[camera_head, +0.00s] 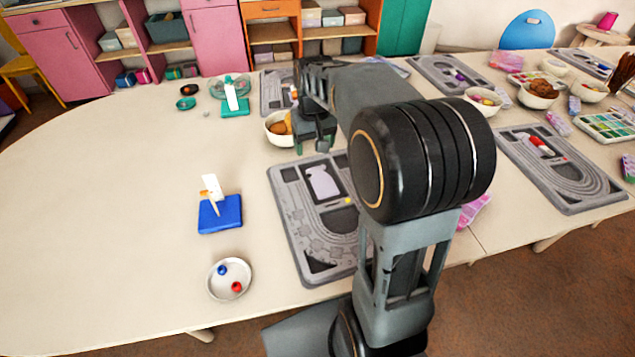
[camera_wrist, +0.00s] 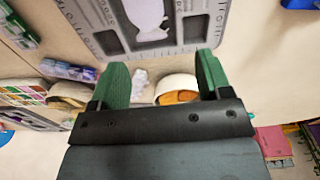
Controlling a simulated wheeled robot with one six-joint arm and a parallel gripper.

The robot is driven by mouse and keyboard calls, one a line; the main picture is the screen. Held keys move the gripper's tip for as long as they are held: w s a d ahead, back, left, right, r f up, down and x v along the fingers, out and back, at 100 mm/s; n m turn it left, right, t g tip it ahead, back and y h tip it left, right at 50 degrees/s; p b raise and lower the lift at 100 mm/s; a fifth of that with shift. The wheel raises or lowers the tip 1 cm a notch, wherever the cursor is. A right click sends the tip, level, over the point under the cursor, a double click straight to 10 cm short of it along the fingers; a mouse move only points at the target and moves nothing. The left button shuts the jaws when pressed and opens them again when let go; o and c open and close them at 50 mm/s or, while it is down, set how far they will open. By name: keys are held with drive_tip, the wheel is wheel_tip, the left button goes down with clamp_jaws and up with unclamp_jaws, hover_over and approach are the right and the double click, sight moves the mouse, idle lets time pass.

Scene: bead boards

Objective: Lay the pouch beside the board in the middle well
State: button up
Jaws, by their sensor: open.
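A pale lavender pouch (camera_head: 323,184) lies flat in a dark rectangular well in the upper part of the grey bead board (camera_head: 290,212). In the wrist view the pouch (camera_wrist: 148,15) shows near the top edge, on the board (camera_wrist: 207,22). My gripper (camera_head: 317,143) is open and empty, just beyond the board's far edge in the head view.
A bowl with orange contents (camera_head: 277,133) stands close to my gripper. A blue stand (camera_head: 220,214) and a white dish with beads (camera_head: 230,279) are left of the board. A pink packet (camera_head: 473,212) lies right of it, partly behind my arm. The table's left is clear.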

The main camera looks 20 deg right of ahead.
drive_tip(key=s+a+f+t, duration=0.1)
drive_tip(key=s+a, duration=0.2)
drive_tip(key=s, duration=0.4)
drive_tip(key=s+a+f+t, duration=0.1)
drive_tip(key=s+a+f, duration=0.1)
drive_tip(key=s, duration=0.6)
drive_tip(key=shift+s+a+f+n, duration=0.2)
drive_tip(key=shift+s+a+n, duration=0.1)
drive_tip(key=shift+a, duration=0.35)
drive_tip(key=shift+d, duration=0.1)
